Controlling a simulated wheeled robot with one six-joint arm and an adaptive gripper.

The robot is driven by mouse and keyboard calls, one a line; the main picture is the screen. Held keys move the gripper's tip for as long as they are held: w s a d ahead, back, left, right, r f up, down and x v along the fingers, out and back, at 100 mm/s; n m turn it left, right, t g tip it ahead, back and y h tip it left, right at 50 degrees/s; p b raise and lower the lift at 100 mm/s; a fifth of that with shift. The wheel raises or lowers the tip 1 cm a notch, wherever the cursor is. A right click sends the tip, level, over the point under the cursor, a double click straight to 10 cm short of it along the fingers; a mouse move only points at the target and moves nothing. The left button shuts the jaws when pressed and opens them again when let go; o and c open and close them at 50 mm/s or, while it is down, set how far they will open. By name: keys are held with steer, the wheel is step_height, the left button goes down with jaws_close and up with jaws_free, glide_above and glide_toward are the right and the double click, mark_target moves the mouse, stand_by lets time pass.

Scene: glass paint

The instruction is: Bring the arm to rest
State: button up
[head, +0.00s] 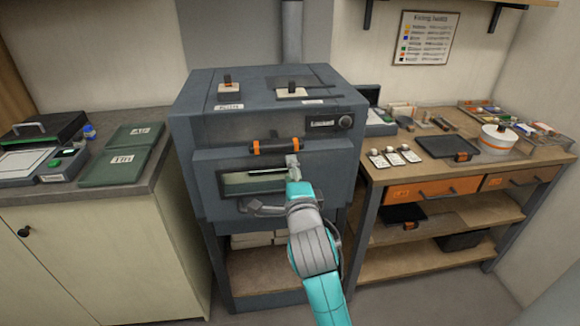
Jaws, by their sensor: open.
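My arm (318,262), teal and grey, reaches up from the bottom of the head view toward the front of a dark grey kiln (185,150). My gripper (292,163) is at its far end, small in the picture, in front of the kiln door near the right end of the black handle with orange ends (268,147). I see nothing held in it. Whether it touches the handle or door cannot be told from this angle. The arm hides part of the door's lower right.
A left counter (30,205) holds two green folders (113,168) and a scale-like device (62,162). A right wooden bench (385,177) carries a black tray (440,147), a round white pot (497,138) and small tools. Several small blocks sit under the kiln. Floor (420,295) shows at lower right.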

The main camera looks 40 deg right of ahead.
steer(key=shift+f, duration=0.1)
stand_by(0.5)
steer(key=s+a+f+n+y, duration=0.3)
steer(key=s+a+f+n, duration=0.45)
steer(key=f, duration=0.25)
steer(key=s+a+f+n+y, duration=0.4)
steer(key=s+a+f+n, duration=0.3)
steer(key=s+f, duration=0.15)
steer(key=s+a+f+n+y, duration=0.1)
steer(key=s+a+n, duration=0.1)
steer(key=s, duration=0.5)
steer(key=s+a+f+n+y, duration=0.1)
steer(key=s+a+n, duration=0.1)
steer(key=s+n, duration=0.3)
steer(key=s+a+n+y, duration=0.1)
steer(key=s+a+n, duration=0.2)
steer(key=s, duration=0.8)
steer(key=shift+f, duration=0.4)
steer(key=shift+n, duration=0.25)
steer(key=shift+c, duration=0.2)
